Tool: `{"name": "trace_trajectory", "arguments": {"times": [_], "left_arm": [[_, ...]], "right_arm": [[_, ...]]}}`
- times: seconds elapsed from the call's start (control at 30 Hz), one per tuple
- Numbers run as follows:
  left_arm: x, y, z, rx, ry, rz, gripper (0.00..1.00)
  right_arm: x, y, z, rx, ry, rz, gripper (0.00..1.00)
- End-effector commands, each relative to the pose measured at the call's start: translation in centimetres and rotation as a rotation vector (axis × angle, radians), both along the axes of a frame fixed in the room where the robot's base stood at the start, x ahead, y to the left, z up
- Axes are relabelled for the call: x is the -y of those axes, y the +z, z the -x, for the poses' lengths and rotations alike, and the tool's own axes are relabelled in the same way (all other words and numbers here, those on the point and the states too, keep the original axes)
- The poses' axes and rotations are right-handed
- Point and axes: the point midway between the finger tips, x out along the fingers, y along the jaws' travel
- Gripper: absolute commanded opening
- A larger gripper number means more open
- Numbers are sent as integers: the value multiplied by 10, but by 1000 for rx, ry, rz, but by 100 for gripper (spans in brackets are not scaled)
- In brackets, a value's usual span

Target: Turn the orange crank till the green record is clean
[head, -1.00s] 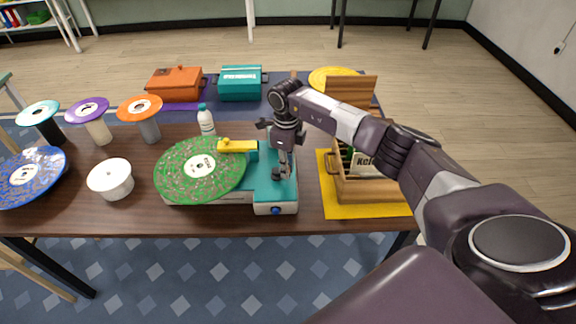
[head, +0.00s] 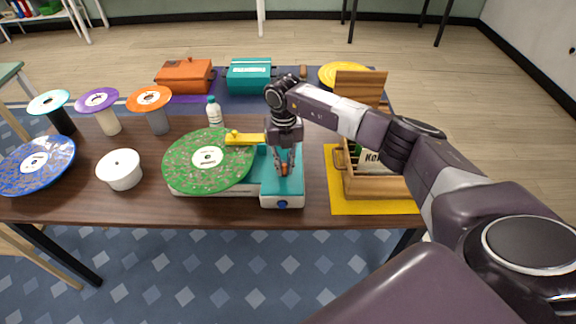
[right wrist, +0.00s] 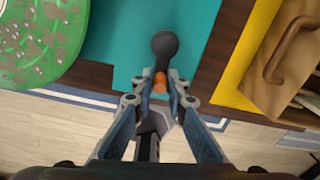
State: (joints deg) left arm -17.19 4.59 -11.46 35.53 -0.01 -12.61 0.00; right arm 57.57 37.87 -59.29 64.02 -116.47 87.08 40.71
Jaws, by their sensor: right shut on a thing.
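The green record (head: 180,163) lies on the left of a teal and white cleaning machine (head: 270,187) on the table. It has a white label and carries scattered brownish-grey specks, also seen in the right wrist view (right wrist: 22,52). A yellow arm (head: 246,139) reaches over the record. The crank is on the machine's teal right part; its dark arm (right wrist: 164,45) and orange knob (right wrist: 160,82) show in the right wrist view. My right gripper (head: 284,169) is shut on the orange knob, which its fingers partly hide. My left gripper is out of view.
A wooden crate (head: 375,186) on a yellow mat (head: 375,207) stands close right of the machine. A white bottle (head: 214,114) stands behind it. A white tub (head: 121,170), a blue record (head: 36,162) and several disc-topped stands are left. Orange (head: 184,76) and teal (head: 249,77) boxes are behind.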

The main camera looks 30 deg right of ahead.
Motion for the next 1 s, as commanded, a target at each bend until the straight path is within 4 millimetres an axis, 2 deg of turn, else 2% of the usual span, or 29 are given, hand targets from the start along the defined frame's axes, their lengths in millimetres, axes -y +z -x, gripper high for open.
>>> {"name": "trace_trajectory", "arguments": {"times": [0.5, 1.0], "left_arm": [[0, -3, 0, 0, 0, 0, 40], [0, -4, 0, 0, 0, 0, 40]], "right_arm": [[-15, 2, -15, 6, -488, -3, 0], [-20, 3, -31, 8, -911, -5, 0]]}}
